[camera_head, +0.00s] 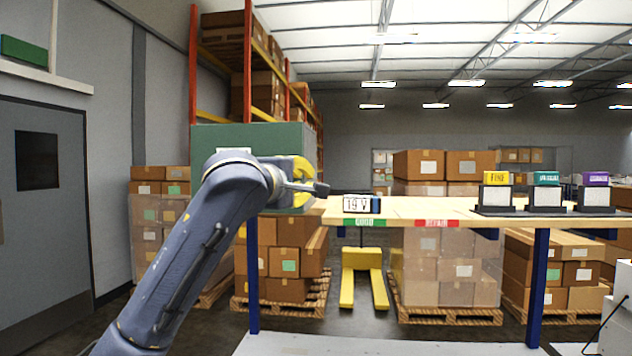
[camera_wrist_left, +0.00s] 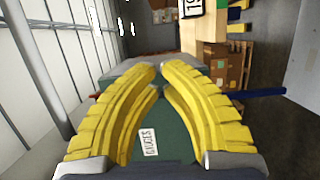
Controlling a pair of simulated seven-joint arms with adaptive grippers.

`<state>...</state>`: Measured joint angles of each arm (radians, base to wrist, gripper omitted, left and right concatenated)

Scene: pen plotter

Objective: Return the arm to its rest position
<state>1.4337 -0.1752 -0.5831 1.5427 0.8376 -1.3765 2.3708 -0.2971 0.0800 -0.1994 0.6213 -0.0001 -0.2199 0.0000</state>
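My left arm (camera_head: 195,240) reaches up from the bottom left of the head view. Its gripper (camera_head: 302,183) has yellow fingers and is in front of a dark green box, left of the table. In the left wrist view, the yellow fingers (camera_wrist_left: 159,68) run towards each other and come close at the tips. Nothing shows held between them. Whether they are open or shut is unclear. A small block marked 19 V (camera_head: 362,204) stands on the wooden table top (camera_head: 400,207), apart from the gripper. My right gripper is not in view.
The green box (camera_head: 235,137) is partly hidden by my arm; its label (camera_wrist_left: 148,141) shows in the wrist view. Green (camera_head: 364,222) and red (camera_head: 437,223) labels mark the table's front edge. Several testers (camera_head: 497,196) stand on the right. Cartons (camera_head: 445,270) stand behind.

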